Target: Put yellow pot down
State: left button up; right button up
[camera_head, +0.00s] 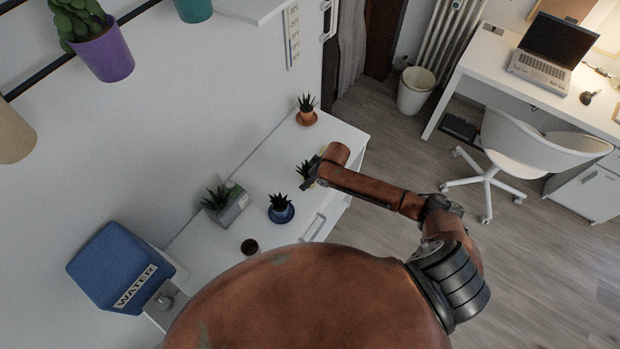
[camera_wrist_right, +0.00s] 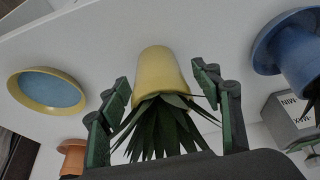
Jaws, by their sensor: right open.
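The yellow pot (camera_wrist_right: 163,72) holds a spiky green plant (camera_wrist_right: 165,130) and shows upside down in the right wrist view, its base seemingly against the white desk top. My right gripper (camera_wrist_right: 163,82) is open, with one finger on each side of the pot and visible gaps between. A yellow saucer with a blue inside (camera_wrist_right: 47,92) lies apart from the pot, at the left of that view, and looks empty. In the head view, the plant (camera_head: 304,168) shows beside my right gripper (camera_head: 308,178), which hides most of the pot. My left gripper is out of view.
A blue pot (camera_head: 281,208) on a saucer, a grey planter (camera_head: 226,203) and an orange pot (camera_head: 306,112) stand on the white desk (camera_head: 262,172). A small dark round item (camera_head: 250,246) is nearer me. A blue water box (camera_head: 122,268) is at the left.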

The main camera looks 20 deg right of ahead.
jog(key=v, duration=1.2)
jog(key=shift+r+p, duration=0.2)
jog(key=shift+p, duration=0.15)
